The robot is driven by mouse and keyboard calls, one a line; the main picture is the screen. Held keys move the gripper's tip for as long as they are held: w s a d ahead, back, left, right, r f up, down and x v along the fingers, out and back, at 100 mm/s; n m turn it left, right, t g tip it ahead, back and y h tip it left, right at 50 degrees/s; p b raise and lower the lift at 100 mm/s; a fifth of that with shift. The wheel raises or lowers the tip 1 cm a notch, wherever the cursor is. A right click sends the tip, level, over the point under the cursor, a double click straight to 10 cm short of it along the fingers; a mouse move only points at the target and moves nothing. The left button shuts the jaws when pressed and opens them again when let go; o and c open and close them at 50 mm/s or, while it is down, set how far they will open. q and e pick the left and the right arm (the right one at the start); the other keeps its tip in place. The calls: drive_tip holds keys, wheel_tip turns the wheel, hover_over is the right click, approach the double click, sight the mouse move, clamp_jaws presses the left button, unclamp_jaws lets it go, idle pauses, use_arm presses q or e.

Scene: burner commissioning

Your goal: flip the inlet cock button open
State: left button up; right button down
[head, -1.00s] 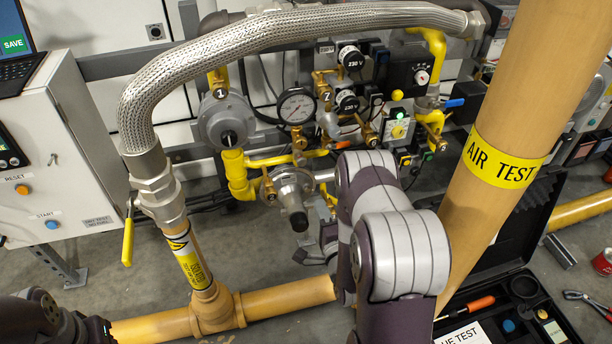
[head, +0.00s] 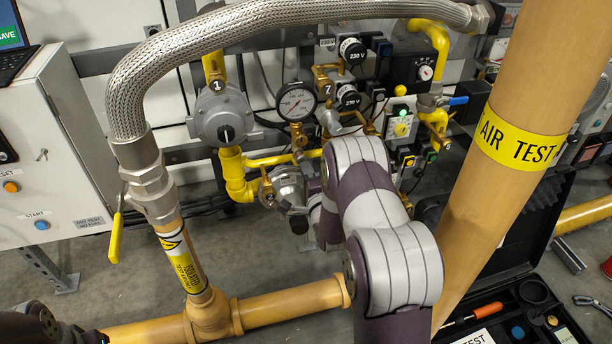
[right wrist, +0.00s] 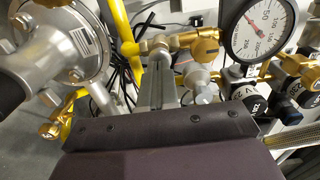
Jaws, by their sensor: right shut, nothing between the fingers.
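The cock with the blue lever (head: 455,100) is on the yellow pipework right of the control panel. A cock with a yellow lever (head: 116,228) hangs below the braided hose at the left. I cannot tell which the task calls the inlet cock, or pick out its button. My right gripper is mostly hidden behind my arm in the head view. In the right wrist view its narrow grey fingers (right wrist: 160,75) are together and empty, between the round silver regulator (right wrist: 65,40) and the pressure gauge (right wrist: 258,30). My left gripper is out of view.
A thick tan pipe with the AIR TEST band (head: 515,140) stands right of my right arm. A horizontal tan pipe (head: 285,303) crosses low in front. The braided hose (head: 270,28) arches above the pipework. An open black case (head: 530,295) lies at lower right.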

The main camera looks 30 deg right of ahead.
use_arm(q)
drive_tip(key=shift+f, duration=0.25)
use_arm(e)
drive_tip(key=shift+w+d, duration=0.1)
drive_tip(key=shift+w, duration=0.4)
